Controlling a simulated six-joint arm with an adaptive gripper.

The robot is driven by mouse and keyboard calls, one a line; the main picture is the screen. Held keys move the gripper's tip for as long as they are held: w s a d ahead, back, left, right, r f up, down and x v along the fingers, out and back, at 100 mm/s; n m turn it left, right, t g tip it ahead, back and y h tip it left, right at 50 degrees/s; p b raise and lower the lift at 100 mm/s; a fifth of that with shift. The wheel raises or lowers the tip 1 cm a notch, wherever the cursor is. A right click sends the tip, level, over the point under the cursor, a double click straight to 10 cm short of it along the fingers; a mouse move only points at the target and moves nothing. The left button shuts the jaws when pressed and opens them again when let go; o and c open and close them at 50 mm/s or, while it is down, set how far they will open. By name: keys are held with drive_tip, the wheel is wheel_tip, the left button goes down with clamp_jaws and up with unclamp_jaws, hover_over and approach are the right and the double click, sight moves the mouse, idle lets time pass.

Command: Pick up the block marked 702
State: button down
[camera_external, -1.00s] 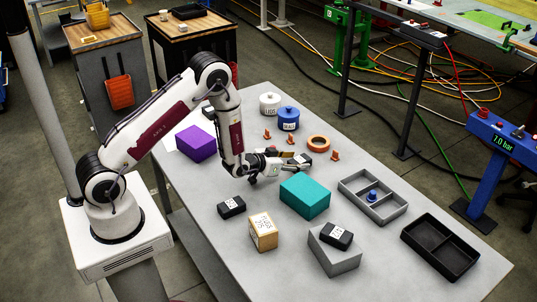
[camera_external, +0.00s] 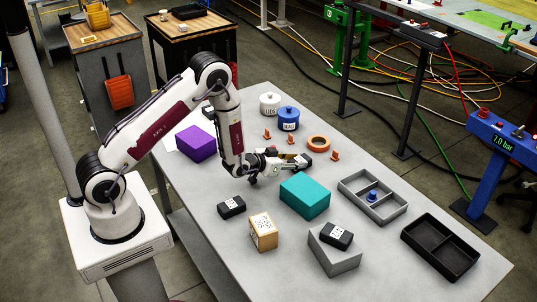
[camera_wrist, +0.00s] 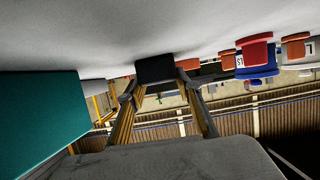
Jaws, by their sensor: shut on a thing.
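My gripper (camera_external: 298,161) reaches low over the table, pointing right, behind the teal block (camera_external: 305,196). It is shut on a black block (camera_wrist: 155,69), which sits between the two fingertips in the wrist view; its label cannot be read there. A second black block (camera_external: 231,207) with a white label lies on the table in front of my arm. A third black block (camera_external: 337,234) with a white label rests on a grey box (camera_external: 333,258). I cannot read 702 for certain on any label.
A purple block (camera_external: 196,143), orange ring (camera_external: 318,143), small orange pieces and two lidded pots, one blue (camera_external: 288,119), stand around my gripper. A grey divided tray (camera_external: 352,190) and black tray (camera_external: 412,241) lie to the right. A wooden block (camera_external: 263,233) stands in front.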

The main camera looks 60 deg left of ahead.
drive_tip(key=shift+r, duration=0.25)
wheel_tip(320, 180, up, 10)
drive_tip(key=shift+f, duration=0.2)
idle(0.5)
idle(0.6)
